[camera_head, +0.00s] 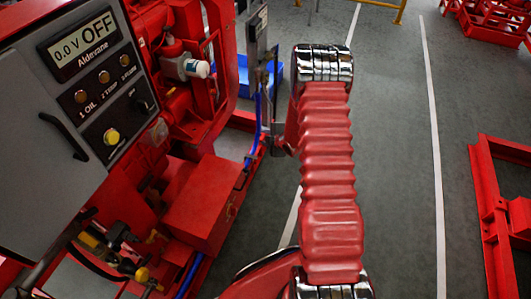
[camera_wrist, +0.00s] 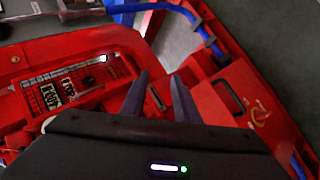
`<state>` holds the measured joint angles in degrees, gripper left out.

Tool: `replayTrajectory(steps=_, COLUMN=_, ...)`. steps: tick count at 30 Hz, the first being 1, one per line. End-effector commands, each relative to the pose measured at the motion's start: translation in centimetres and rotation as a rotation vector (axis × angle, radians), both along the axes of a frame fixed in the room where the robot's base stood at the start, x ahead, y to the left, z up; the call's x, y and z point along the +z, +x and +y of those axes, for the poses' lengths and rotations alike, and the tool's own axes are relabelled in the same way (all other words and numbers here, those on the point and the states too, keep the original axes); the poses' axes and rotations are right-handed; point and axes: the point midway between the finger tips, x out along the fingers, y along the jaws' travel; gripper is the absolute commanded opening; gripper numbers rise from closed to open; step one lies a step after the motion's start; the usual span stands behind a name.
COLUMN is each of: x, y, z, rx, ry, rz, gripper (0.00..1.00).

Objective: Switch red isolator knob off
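In the head view, a grey control panel (camera_head: 45,125) at the upper left has a display reading "0.0 V OFF", a yellow button (camera_head: 111,136) and a black switch (camera_head: 142,104). My red arm runs up the middle of the head view and hides part of what lies behind it. In the wrist view, my gripper (camera_wrist: 159,83) shows two dark fingers, apart and with nothing between them. They point over red metalwork (camera_wrist: 75,70) with dark labels.
A narrow grey upright plate (camera_head: 256,38) on a post stands left of my arm, with a blue hose (camera_head: 247,158) beneath it. A blue tray (camera_head: 243,75) lies behind. Red frames (camera_head: 500,215) stand at the right. The grey floor (camera_head: 395,150) between is clear.

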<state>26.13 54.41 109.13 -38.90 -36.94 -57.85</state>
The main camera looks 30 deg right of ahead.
Motion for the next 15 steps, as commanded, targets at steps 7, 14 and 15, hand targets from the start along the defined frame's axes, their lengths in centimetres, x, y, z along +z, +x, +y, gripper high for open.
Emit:
replayTrajectory(steps=7, x=7.5, y=0.6, z=0.3, rx=-0.119, ry=0.023, rz=0.036, gripper=0.28)
replayTrajectory(steps=14, x=13.9, y=-0.1, z=1.2, rx=-0.235, ry=0.062, rz=0.064, gripper=0.28)
replayTrajectory(steps=15, x=15.0, y=-0.4, z=1.5, rx=-0.254, ry=0.070, rz=0.069, gripper=0.28)
